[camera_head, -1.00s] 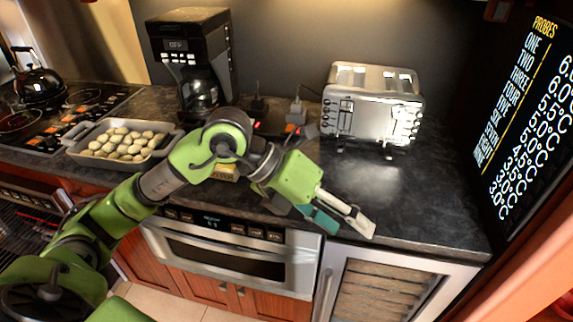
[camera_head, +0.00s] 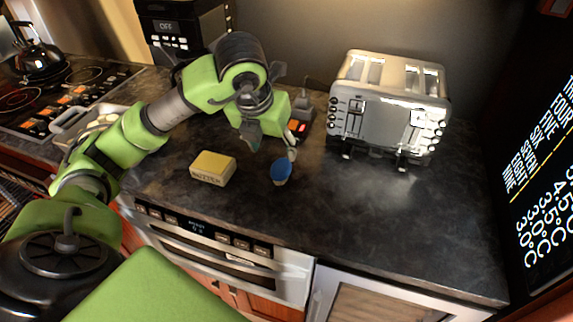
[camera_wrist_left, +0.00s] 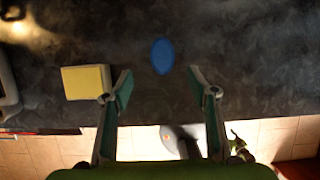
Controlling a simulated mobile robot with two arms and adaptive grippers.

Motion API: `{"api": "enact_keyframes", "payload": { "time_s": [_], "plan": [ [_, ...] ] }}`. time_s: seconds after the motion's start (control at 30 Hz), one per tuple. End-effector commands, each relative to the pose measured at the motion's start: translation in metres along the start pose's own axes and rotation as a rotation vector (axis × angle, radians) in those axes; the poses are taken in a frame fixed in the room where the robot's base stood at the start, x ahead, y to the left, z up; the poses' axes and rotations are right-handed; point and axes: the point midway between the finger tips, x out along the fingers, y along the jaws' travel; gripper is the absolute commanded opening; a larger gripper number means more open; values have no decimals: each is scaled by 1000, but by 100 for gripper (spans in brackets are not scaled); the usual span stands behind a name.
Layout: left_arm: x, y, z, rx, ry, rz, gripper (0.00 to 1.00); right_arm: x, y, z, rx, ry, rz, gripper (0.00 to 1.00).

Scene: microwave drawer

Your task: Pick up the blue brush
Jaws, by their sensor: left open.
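The blue brush (camera_head: 281,171) stands on the dark counter in the head view, with its rounded blue top showing and a small paler part below. In the left wrist view it shows as a blue oval (camera_wrist_left: 163,56) just beyond the fingertips, roughly centred between them. My left gripper (camera_head: 272,145) is open and empty, just behind the brush in the head view. Its two fingers are spread wide in the left wrist view (camera_wrist_left: 160,84). I cannot tell its exact height above the counter. My right gripper is not in view.
A yellow butter box (camera_head: 213,168) lies left of the brush, and also shows in the left wrist view (camera_wrist_left: 87,82). A silver toaster (camera_head: 388,108) stands to the right at the back. The counter right of the brush is clear. A coffee maker (camera_head: 181,25) stands behind my arm.

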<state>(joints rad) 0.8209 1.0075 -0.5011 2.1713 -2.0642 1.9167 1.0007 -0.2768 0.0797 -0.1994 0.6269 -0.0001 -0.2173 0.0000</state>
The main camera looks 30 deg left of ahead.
Motion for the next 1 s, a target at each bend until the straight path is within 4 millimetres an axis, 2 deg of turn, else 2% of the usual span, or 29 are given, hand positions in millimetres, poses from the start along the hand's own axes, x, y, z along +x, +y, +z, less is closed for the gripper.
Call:
{"api": "enact_keyframes", "payload": {
  "time_s": [0.13, 0.27, 0.4, 0.53, 0.67, 0.8, 1.0],
  "plan": [
    [31, 0, -2, 0, 7, 1, 53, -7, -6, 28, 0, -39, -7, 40],
    [52, -1, -1, 0, 5, -1, 53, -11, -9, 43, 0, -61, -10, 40],
    [64, -1, -1, 2, 3, -1, 53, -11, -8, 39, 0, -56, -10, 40],
    [72, -2, 0, 2, 4, -2, 53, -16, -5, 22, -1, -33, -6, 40],
    [91, -5, -1, 1, 6, -2, 53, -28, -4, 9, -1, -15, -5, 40],
    [110, -5, -1, 2, 3, -1, 53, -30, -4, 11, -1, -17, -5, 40],
    [117, -5, 0, 4, -1, -1, 53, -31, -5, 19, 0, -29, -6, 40]
  ]
}}
